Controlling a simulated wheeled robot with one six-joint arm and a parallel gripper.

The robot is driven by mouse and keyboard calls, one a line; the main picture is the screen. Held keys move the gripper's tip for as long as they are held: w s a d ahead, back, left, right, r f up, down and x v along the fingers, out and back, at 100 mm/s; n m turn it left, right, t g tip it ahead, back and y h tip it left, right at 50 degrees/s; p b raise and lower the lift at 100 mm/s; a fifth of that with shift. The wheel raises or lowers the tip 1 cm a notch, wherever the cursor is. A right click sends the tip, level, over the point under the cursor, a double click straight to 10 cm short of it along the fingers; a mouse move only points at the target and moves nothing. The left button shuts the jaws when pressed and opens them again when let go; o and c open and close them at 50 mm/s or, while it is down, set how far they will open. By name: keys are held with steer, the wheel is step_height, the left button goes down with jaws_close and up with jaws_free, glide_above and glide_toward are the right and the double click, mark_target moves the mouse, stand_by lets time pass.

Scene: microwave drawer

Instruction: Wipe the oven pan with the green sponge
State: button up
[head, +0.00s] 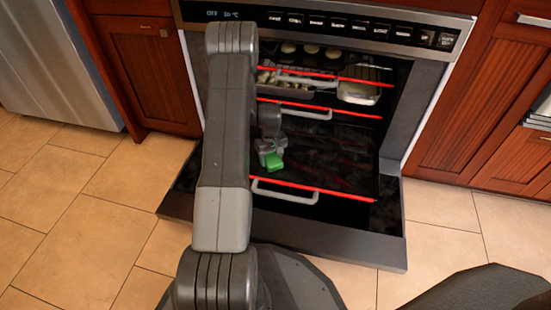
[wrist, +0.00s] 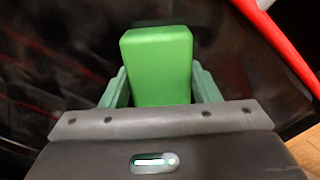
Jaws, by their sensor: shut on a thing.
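The green sponge (head: 275,162) is held at the end of my arm in the head view. In the wrist view the sponge (wrist: 158,62) stands out from between the two jaws of my gripper (wrist: 158,88), which is shut on it. In the head view my gripper (head: 268,148) is over the left part of the dark oven pan (head: 335,165). The pan is the lowest pulled-out level, with a red front edge and a grey handle. Its dark surface also fills much of the wrist view (wrist: 60,60). I cannot tell whether the sponge touches the pan.
The oven door (head: 330,238) is folded down in front. Above the pan are racks with red edges; the upper one holds a metal tray (head: 360,90) and other items. Wooden cabinets (head: 470,120) flank the oven. Tiled floor (head: 440,225) is clear at the right.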

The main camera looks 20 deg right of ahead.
steer(key=shift+w+a, duration=0.7)
steer(key=shift+a, duration=0.25)
steer(key=shift+r, duration=0.1)
steer(key=shift+r+p, duration=1.7)
steer(key=shift+r, duration=1.25)
steer(key=shift+r+p, duration=0.85)
steer(key=shift+r, duration=0.65)
